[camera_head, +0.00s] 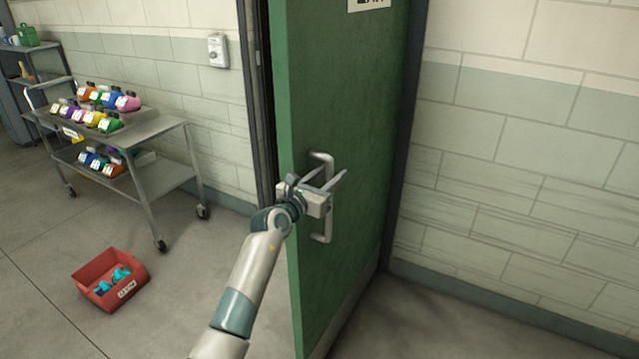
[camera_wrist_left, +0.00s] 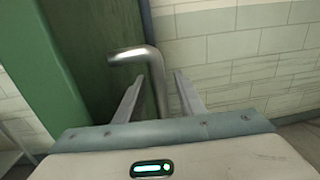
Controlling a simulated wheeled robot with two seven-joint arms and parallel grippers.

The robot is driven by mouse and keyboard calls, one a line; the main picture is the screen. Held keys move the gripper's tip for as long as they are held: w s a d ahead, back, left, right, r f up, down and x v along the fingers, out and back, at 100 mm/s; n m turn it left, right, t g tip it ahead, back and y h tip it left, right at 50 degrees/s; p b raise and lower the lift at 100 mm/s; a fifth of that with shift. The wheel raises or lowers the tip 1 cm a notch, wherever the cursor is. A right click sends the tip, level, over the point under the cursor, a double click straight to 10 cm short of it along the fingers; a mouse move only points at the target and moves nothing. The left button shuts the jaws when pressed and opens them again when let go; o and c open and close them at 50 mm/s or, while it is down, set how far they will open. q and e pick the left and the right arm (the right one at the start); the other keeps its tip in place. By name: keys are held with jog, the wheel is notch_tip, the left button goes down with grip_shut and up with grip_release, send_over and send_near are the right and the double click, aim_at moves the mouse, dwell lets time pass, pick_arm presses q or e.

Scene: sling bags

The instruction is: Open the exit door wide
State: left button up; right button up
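The green exit door (camera_head: 345,120) stands partly open in the head view, with a dark gap along its left edge. Its metal pull handle (camera_head: 326,228) is an upright bar with bent ends; it also shows in the left wrist view (camera_wrist_left: 156,75). My left gripper (camera_head: 338,180) is at the handle, its fingers pointing toward the door. In the wrist view its two fingers are spread, one on each side of the upright bar, with visible gaps. The handle's lower end is hidden in the wrist view. My right gripper is in neither view.
A metal cart (camera_head: 160,130) with several colourful bags stands left of the door. A red bin (camera_head: 82,277) with teal items sits on the floor at the lower left. A block wall (camera_head: 520,170) runs right of the door. Floor between bin and door is clear.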

pick_arm(q)
jog(key=shift+s+a, duration=0.1)
jog(key=shift+s, duration=0.05)
jog(key=b+v, duration=0.4)
jog(key=v, duration=1.3)
